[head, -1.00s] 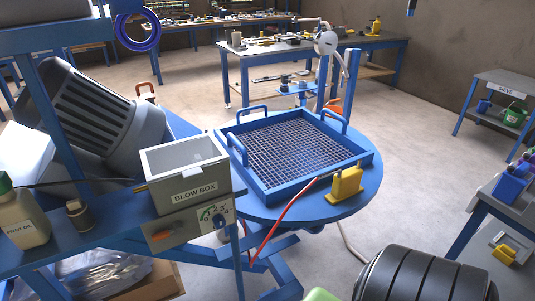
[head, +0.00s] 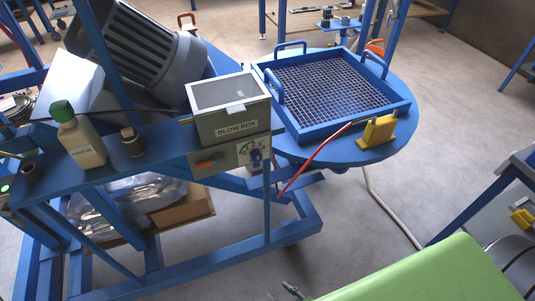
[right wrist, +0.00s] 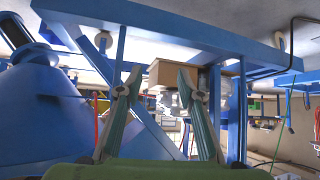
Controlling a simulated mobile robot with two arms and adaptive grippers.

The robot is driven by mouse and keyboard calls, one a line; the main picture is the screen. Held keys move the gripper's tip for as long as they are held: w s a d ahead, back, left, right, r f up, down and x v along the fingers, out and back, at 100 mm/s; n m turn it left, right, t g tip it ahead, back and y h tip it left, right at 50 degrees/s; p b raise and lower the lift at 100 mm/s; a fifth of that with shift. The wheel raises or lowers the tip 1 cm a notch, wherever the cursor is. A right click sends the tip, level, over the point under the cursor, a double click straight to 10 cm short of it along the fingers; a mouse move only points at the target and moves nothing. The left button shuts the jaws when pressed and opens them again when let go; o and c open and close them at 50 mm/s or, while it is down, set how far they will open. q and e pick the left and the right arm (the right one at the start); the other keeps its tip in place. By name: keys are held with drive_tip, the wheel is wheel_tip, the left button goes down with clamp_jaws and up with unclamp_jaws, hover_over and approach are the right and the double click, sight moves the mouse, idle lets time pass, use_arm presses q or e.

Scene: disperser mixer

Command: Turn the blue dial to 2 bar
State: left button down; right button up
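The blue dial (head: 256,158) sits on a small white scale plate (head: 246,150) with a green arc and numbers. The plate is on the front of the grey panel under the BLOW BOX (head: 230,107). The dial's pointer is too small to read. My right arm shows as a green shape at the bottom right of the head view, with the gripper mostly out of frame and apart from the dial. In the right wrist view my right gripper (right wrist: 158,78) has its two teal fingers apart with nothing between them. My left gripper is not in view.
An orange switch (head: 205,164) is left of the dial. A bottle (head: 80,140) with a green cap stands on the blue shelf. A round blue table bears a sieve tray (head: 335,130) and a yellow block (head: 378,131). A red hose (head: 312,158) hangs right of the dial.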

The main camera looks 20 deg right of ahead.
drive_tip(key=w+a+r+t+p, duration=0.1)
drive_tip(key=w+r+t+p, duration=0.15)
drive_tip(key=r, duration=0.85)
drive_tip(key=w+r+t+p, duration=0.1)
drive_tip(key=w+r+t, duration=0.25)
drive_tip(key=r, duration=0.75)
drive_tip(key=m+t+h+p, duration=0.2)
drive_tip(key=m+t, duration=0.1)
approach(258, 159)
drive_tip(key=w+p, duration=0.1)
drive_tip(key=w, duration=0.3)
drive_tip(key=w+p, duration=0.2)
drive_tip(key=w, duration=0.3)
drive_tip(key=shift+w+a+r, duration=0.15)
drive_tip(key=shift+w+a, duration=0.05)
clamp_jaws()
